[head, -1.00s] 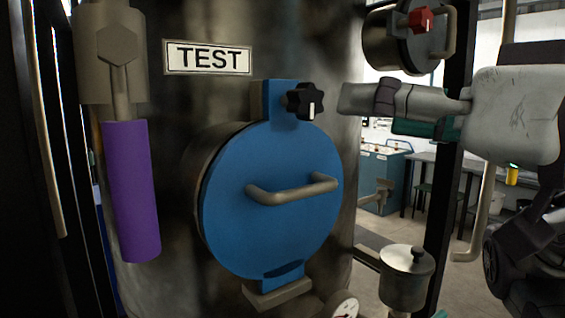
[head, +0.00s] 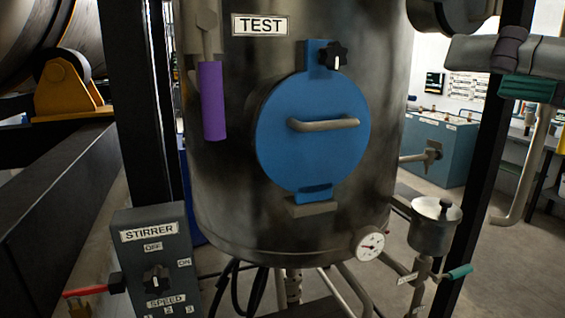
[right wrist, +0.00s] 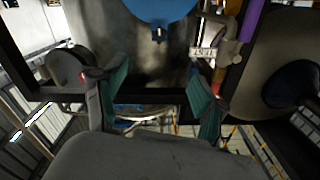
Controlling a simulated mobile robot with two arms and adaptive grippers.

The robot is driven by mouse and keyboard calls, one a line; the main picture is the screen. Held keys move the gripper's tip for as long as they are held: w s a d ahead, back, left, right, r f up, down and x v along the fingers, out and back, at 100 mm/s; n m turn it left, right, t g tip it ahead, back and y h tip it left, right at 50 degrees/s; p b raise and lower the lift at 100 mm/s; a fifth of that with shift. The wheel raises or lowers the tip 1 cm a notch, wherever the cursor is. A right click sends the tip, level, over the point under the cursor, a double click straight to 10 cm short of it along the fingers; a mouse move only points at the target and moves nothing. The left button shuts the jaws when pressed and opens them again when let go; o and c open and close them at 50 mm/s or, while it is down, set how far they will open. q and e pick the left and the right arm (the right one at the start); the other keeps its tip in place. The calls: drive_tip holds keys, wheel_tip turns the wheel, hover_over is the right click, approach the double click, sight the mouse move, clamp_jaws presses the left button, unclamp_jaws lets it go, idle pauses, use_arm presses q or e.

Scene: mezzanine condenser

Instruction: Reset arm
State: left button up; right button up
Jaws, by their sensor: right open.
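My right gripper (head: 490,68) shows at the upper right edge of the head view, its grey fingers with green pads to the right of the vessel and apart from it. In the right wrist view the two fingers (right wrist: 153,88) stand wide apart with nothing between them. The metal vessel labelled TEST (head: 225,180) has a blue round door (head: 310,155) with a grey bar handle and black star knob (head: 333,56), which looks shut. A purple-gripped lever (head: 213,102) hangs down on its left. My left gripper is out of view.
A STIRRER control box (head: 157,262) with a black knob stands at lower left. A red-handled valve (head: 85,291) is beside it. A gauge (head: 370,246) and a lidded metal cup (head: 434,228) are at lower right. Black frame posts (head: 485,140) flank the vessel.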

drive_tip(key=w+a+f+g+h, duration=0.1)
drive_tip(key=w+f+g, duration=0.1)
drive_tip(key=w+f, duration=0.65)
drive_tip(key=w+a+f+g, duration=0.15)
drive_tip(key=w+f, duration=0.35)
drive_tip(key=f, duration=0.6)
wheel_tip(320, 180, down, 21)
drive_tip(key=d+g+h, duration=0.2)
drive_tip(key=g, duration=0.2)
drive_tip(key=s+d+f+n+g+h, duration=0.1)
drive_tip(key=s+d+f+g+h, duration=0.15)
drive_tip(key=s+f, duration=0.95)
drive_tip(key=s+d+f+g+h, duration=0.1)
drive_tip(key=s+f+g, duration=0.3)
drive_tip(key=s+f, duration=0.8)
wheel_tip(320, 180, down, 31)
drive_tip(key=s+g, duration=0.1)
drive_tip(key=s+d+f+g, duration=0.1)
drive_tip(key=s+d+f, duration=0.2)
drive_tip(key=s+f, duration=0.9)
drive_tip(key=shift+s+n, duration=0.3)
drive_tip(key=shift+s, duration=0.95)
